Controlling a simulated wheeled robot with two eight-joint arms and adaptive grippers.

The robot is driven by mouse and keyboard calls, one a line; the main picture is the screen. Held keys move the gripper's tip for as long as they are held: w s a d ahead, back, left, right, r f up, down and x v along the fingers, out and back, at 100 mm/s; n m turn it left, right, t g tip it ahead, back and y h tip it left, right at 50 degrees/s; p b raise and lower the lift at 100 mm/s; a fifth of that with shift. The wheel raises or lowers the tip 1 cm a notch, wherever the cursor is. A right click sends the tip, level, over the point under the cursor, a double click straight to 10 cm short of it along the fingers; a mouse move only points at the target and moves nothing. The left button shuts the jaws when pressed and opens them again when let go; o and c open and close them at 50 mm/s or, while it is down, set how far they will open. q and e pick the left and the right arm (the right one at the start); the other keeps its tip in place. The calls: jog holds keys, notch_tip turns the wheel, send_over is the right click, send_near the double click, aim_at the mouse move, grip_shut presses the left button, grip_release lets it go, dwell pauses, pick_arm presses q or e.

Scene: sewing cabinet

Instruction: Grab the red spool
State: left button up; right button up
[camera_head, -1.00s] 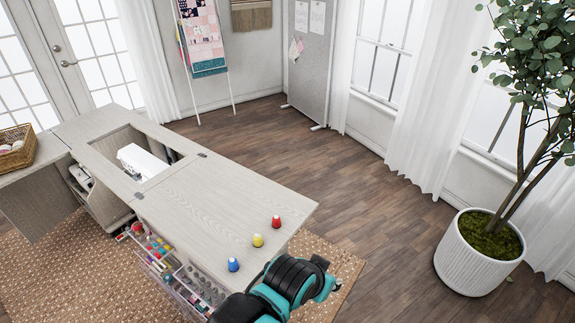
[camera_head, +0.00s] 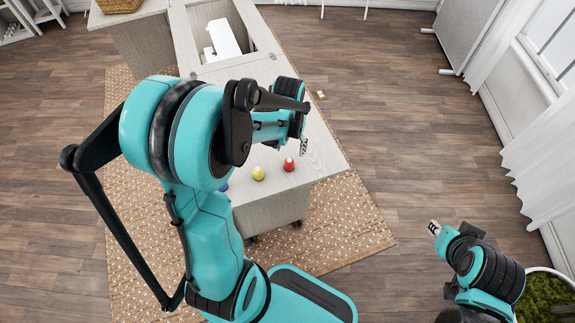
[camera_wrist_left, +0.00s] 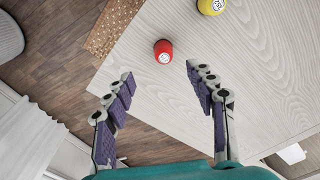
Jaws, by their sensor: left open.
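The red spool (camera_head: 289,164) stands upright near the right edge of the pale wooden cabinet top (camera_head: 320,152). In the left wrist view the red spool (camera_wrist_left: 163,52) lies just beyond the fingertips, between their lines. My left gripper (camera_wrist_left: 159,76) is open and empty, with purple pads on both fingers. In the head view my left gripper (camera_head: 303,146) hangs over the cabinet top just behind the red spool. My right gripper (camera_head: 434,228) is at the lower right, away from the cabinet. Its fingers are too small to read.
The yellow spool (camera_head: 258,173) stands left of the red one, and also shows in the left wrist view (camera_wrist_left: 211,6). A white sewing machine (camera_head: 222,38) sits in the cabinet's opening. A plant pot (camera_head: 565,275) is at lower right.

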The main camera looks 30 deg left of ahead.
aim_at(289, 162)
pick_arm(q)
jog(key=shift+n+g, duration=0.3)
jog(key=shift+g, duration=0.1)
jog(key=f, duration=0.2)
jog(key=a+f, duration=0.1)
jog(key=w+f+b, duration=0.1)
jog(key=f, duration=0.1)
jog(key=shift+a+f, duration=0.15)
jog(key=shift+f, duration=0.2)
jog(key=f+b, duration=0.1)
jog(key=f, duration=0.1)
jog(key=f+b, duration=0.1)
jog(key=f, duration=0.2)
jog(key=shift+w+d+f+b, duration=0.2)
jog(key=shift+f+b, duration=0.1)
jog(key=shift+b, duration=0.1)
jog(key=shift+r, duration=0.15)
pick_arm(e)
jog(key=f, duration=0.1)
jog(key=w+f, duration=0.1)
jog(key=f, duration=0.1)
jog(key=shift+w+d+f, duration=0.1)
jog(key=shift+d+f, duration=0.1)
jog(key=shift+f, duration=0.05)
pick_arm(q)
jog(key=c, duration=1)
